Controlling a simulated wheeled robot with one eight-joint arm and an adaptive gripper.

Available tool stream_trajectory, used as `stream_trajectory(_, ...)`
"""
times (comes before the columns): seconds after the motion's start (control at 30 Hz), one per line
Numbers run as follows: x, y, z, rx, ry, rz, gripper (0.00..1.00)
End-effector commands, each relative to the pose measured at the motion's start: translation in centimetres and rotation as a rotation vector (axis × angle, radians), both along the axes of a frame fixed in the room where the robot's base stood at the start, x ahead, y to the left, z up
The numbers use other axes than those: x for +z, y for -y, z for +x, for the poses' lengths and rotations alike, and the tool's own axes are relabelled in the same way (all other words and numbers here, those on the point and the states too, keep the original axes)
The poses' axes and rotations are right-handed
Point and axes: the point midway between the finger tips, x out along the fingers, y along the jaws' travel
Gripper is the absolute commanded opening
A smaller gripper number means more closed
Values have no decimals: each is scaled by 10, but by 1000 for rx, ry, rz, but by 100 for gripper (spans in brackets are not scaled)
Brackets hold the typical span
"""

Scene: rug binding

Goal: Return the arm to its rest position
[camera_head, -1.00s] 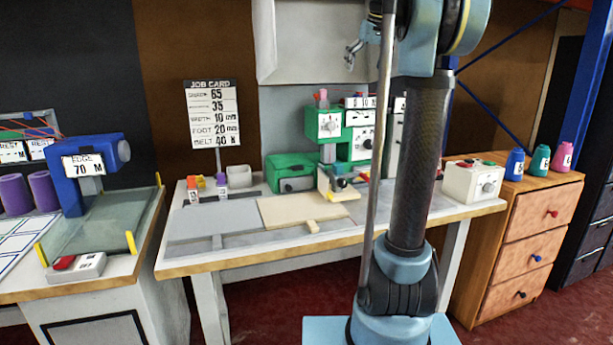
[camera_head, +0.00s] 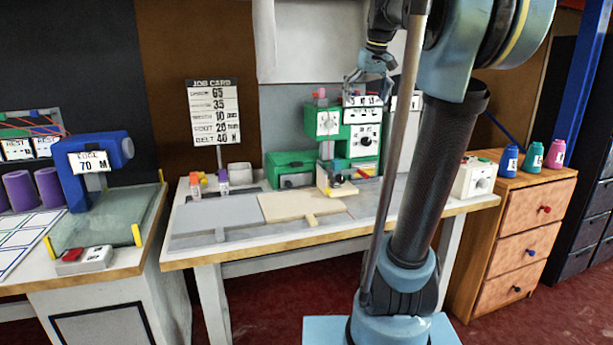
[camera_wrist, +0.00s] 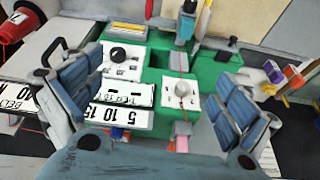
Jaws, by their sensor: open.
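My gripper (camera_head: 370,84) hangs in the air in front of the upper part of the green sewing machine (camera_head: 364,140) in the head view. In the wrist view, my gripper (camera_wrist: 160,100) shows its two blue-grey fingers spread wide apart, with nothing held between them. The green machine (camera_wrist: 222,64) with its white dial panels lies below and beyond the fingers. My arm rises in the right half of the head view and hides part of the bench behind it.
The bench (camera_head: 240,253) carries a grey plate, a beige board (camera_head: 300,205) and a white control box (camera_head: 477,178). A blue edge machine (camera_head: 76,180) stands on the left table. A wooden drawer cabinet (camera_head: 522,235) with three spools is at right. A job card (camera_head: 213,112) stands behind the bench.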

Motion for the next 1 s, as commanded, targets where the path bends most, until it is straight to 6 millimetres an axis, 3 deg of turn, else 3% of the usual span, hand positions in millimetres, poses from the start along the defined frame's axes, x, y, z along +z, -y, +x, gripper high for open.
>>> stream_trajectory(0.03, -17, -1, -17, -9, -7, -1, 96)
stream_trajectory(0.37, -132, -4, -117, -84, -57, -9, 96)
stream_trajectory(0.7, -267, -4, -220, -159, -103, -24, 96)
stream_trajectory(0.9, -341, -3, -271, -200, -125, -32, 96)
stream_trajectory(1.0, -364, -2, -287, -213, -132, -36, 96)
